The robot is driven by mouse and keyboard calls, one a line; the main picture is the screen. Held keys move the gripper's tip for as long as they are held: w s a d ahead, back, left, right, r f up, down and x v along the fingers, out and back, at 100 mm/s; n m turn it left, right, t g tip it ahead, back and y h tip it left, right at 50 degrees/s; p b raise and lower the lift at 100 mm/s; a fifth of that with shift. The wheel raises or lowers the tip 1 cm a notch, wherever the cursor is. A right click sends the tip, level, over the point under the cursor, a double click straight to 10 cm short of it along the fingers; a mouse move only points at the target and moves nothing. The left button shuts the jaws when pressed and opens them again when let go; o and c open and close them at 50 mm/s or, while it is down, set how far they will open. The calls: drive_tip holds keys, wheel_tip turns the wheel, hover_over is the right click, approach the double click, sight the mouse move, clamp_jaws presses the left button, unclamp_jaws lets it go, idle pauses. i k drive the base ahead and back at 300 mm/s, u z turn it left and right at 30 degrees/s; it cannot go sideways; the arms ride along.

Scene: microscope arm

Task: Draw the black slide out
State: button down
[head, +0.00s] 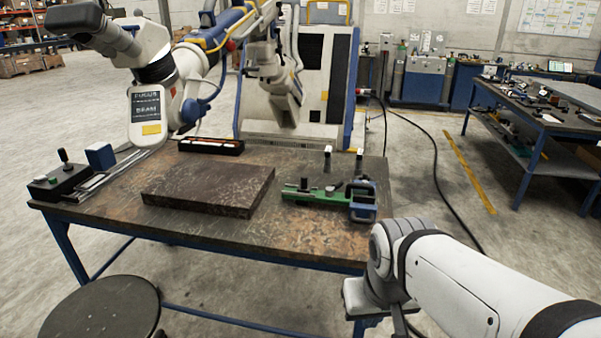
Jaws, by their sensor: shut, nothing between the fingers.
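A green fixture (302,193) lies at the right side of the table. Dark upright parts with pale tops stand on it, and a blue block (363,208) sits at its right end. A black piece (362,188) lies by this block; I cannot tell whether it is the black slide. A long black holder (211,146) with red and white pieces lies at the table's back. My gripper (362,300) is at the lower right, beyond the table's front edge, below my wrist. It is shut and empty, apart from the fixture; its fingertips are not clear.
A thick dark slab (208,190) lies mid-table. A black control box (60,182) with knobs, pale rails and a blue block (100,155) are at the left. A large white microscope (150,130) overhangs the back left. A round stool (100,310) stands in front.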

sight(303, 187)
drive_tip(key=z, duration=0.05)
drive_tip(key=i, duration=0.95)
drive_tip(key=u, duration=0.05)
